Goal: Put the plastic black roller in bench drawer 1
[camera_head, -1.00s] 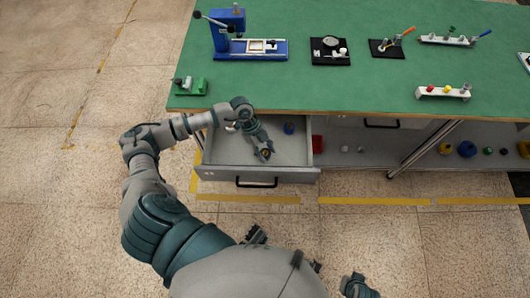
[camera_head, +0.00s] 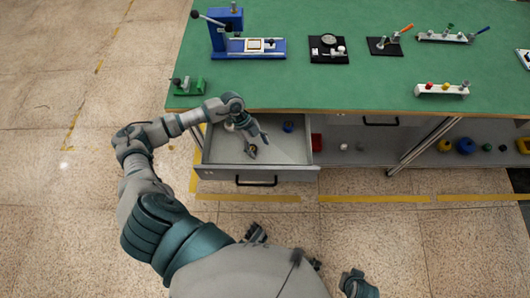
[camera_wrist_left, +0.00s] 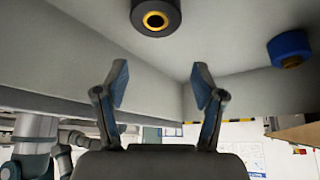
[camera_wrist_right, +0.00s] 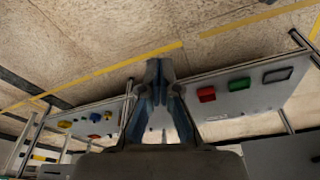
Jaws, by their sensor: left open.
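The black roller (camera_head: 252,151), with a yellow-ringed core, is in the open drawer (camera_head: 218,173) under the green bench. In the left wrist view the roller (camera_wrist_left: 155,18) sits beyond my fingertips, clear of them. My left gripper (camera_head: 262,138) is over the drawer, apart from the roller. Its fingers are spread and empty in the left wrist view (camera_wrist_left: 160,85). My right gripper (camera_wrist_right: 157,72) shows in the right wrist view with its fingers together and nothing visible between them.
A blue roller (camera_head: 288,127) lies at the drawer's back right. A pale item (camera_head: 229,127) is partly hidden by my arm. The green bench top (camera_head: 330,85) holds a blue press (camera_head: 250,46) and tool stands. A lower shelf (camera_head: 375,152) holds a red bin (camera_head: 317,143) and several rollers.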

